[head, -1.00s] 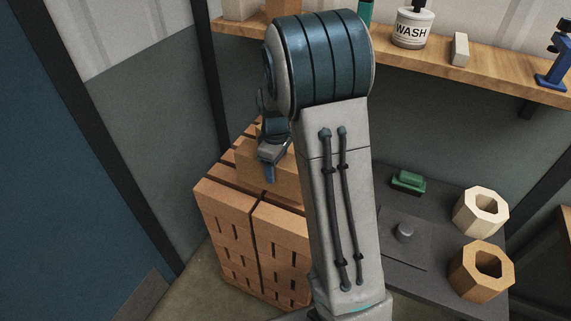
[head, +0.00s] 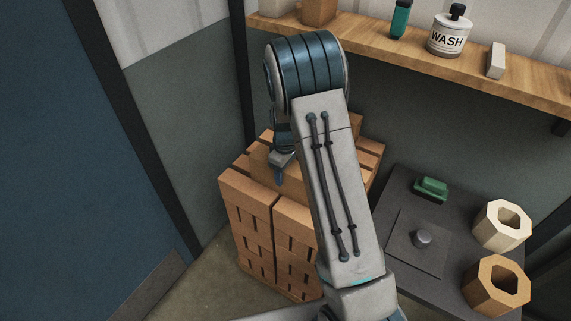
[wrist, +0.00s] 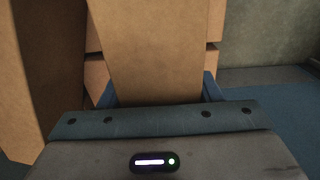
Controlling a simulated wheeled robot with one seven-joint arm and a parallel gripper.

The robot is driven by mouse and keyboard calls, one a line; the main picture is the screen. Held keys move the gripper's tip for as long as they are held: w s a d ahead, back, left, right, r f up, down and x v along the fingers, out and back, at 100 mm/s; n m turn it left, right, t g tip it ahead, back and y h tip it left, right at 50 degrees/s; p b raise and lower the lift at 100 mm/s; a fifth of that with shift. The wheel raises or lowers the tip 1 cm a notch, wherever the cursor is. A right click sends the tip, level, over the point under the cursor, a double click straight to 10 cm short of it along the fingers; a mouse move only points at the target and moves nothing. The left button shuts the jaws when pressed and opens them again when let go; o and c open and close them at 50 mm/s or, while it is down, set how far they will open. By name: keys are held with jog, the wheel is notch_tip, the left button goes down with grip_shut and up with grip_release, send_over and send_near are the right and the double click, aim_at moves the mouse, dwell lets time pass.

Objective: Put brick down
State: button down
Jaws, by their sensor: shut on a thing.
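My gripper (head: 279,172) is over the top of a brick stack (head: 247,222), left of my raised forearm in the head view. In the wrist view, an orange-brown brick (wrist: 158,50) stands between the two blue fingers of my gripper (wrist: 160,92), which is shut on it. In the head view my arm hides much of this brick, and I cannot tell whether its underside touches the stack. Other bricks (wrist: 45,70) show close by at the left and behind it in the wrist view.
A dark table (head: 385,240) at the right bears a green object (head: 431,189), a grey knob (head: 422,238) and two hexagonal rings, one pale (head: 482,232) and one orange (head: 478,295). A wooden shelf (head: 410,52) with a WASH bottle (head: 449,36) runs behind. A blue panel (head: 60,200) stands left.

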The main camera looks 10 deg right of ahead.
dwell(0.3)
jog(key=shift+c, duration=2.2)
grip_release()
jog(key=shift+f, duration=0.1)
notch_tip(320, 180, up, 12)
jog(key=shift+r+b, duration=0.1)
jog(key=shift+b, duration=0.75)
jog(key=s+r+m+t, duration=0.1)
jog(key=s+r+m, duration=0.3)
jog(key=s, duration=0.9)
jog(key=s+r+m+t, duration=0.2)
jog(key=s+r+m, duration=0.3)
jog(key=s, duration=0.9)
jog(key=shift+s+r, duration=0.15)
jog(key=shift+r, duration=0.5)
